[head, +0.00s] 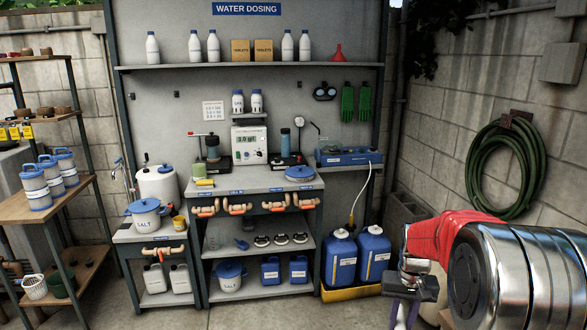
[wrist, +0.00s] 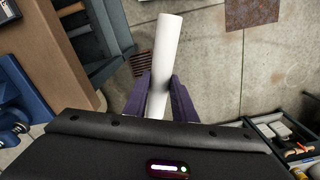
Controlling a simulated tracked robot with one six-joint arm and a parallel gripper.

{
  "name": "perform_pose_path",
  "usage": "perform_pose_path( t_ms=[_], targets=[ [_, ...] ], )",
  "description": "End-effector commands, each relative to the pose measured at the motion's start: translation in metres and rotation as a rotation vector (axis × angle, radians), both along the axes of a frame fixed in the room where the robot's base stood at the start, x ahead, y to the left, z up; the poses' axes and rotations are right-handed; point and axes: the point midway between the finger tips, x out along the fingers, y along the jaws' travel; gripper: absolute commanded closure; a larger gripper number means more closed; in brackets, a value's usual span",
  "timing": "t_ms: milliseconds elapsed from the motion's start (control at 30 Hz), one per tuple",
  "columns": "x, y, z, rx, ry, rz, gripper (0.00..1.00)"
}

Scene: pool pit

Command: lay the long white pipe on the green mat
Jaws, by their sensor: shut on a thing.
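The long white pipe (wrist: 167,50) is between the two purple fingers of my gripper (wrist: 158,92) in the wrist view. The fingers are shut on it, and its far end sticks out past the fingertips over the concrete floor. Its near end is hidden behind the dark gripper body. I see no green mat in either view.
A dosing bench (head: 262,181) with bottles and instruments stands ahead. Blue canisters (head: 340,258) stand in a yellow tray left of my gripper. A shelf rack (head: 45,200) is at the left.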

Motion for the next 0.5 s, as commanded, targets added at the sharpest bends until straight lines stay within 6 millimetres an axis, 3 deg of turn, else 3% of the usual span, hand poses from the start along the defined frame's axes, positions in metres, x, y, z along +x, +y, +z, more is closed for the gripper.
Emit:
perform_pose_path(
  t_ms=[100, 300, 500],
  targets=[
    [0.006, 0.038, -0.004, 0.0, -0.001, 0.071, 1.0],
    [0.01, 0.093, -0.008, 0.0, 0.0, 0.172, 1.0],
    [0.011, 0.122, -0.009, 0.0, 0.0, 0.225, 1.0]
  ],
)
